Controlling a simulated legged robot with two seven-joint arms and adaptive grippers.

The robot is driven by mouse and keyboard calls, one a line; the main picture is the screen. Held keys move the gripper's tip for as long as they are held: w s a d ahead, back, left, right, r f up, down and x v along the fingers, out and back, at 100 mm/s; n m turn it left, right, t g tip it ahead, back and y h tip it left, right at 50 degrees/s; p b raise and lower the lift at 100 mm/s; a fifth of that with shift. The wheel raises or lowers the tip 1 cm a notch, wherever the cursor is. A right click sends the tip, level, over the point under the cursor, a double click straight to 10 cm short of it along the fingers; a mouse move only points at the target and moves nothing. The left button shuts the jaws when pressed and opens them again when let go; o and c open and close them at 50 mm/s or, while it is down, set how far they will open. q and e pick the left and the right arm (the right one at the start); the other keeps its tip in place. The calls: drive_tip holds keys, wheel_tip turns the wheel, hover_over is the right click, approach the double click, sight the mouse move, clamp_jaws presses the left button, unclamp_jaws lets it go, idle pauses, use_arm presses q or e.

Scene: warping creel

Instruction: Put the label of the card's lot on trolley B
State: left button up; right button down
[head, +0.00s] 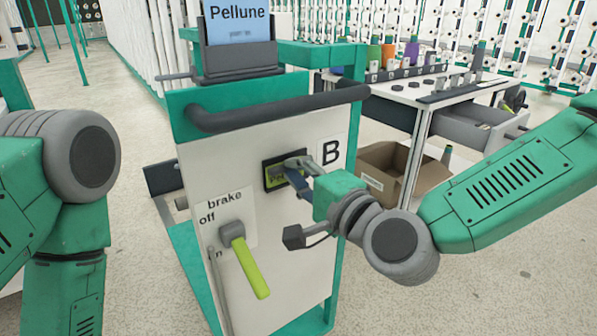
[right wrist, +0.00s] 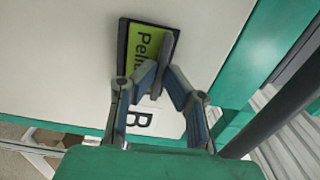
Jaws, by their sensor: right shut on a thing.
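Trolley B (head: 232,160) stands in front of me, its white front panel marked with a B sign (head: 331,151). A blue card (head: 238,24) reading "Pellune" stands on top. A dark label frame (head: 266,186) is on the panel, left of the B. A yellow-green label (head: 274,180) sits in it; in the right wrist view the label (right wrist: 147,45) shows "Pell", the rest covered. My right gripper (head: 300,172), also in the right wrist view (right wrist: 163,82), is shut on the label's grey grip, at the frame. Whether the label is fully seated is hidden. My left gripper is out of view.
A brake lever (head: 250,265) with a yellow-green handle sticks out low on the panel. A dark push bar (head: 270,110) crosses above the frame. At right, a table (head: 410,90) holds coloured cones, with a cardboard box (head: 385,170) beside it on the floor.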

drive_tip(key=shift+d, duration=0.15)
drive_tip(key=shift+w+d, duration=0.2)
drive_tip(key=shift+d, duration=0.05)
drive_tip(key=shift+w, duration=0.1)
drive_tip(key=c, duration=1.6)
unclamp_jaws()
drive_tip(key=shift+a, duration=0.25)
drive_tip(key=shift+o, duration=1.4)
drive_tip(key=shift+d, duration=0.1)
drive_tip(key=v, duration=0.7)
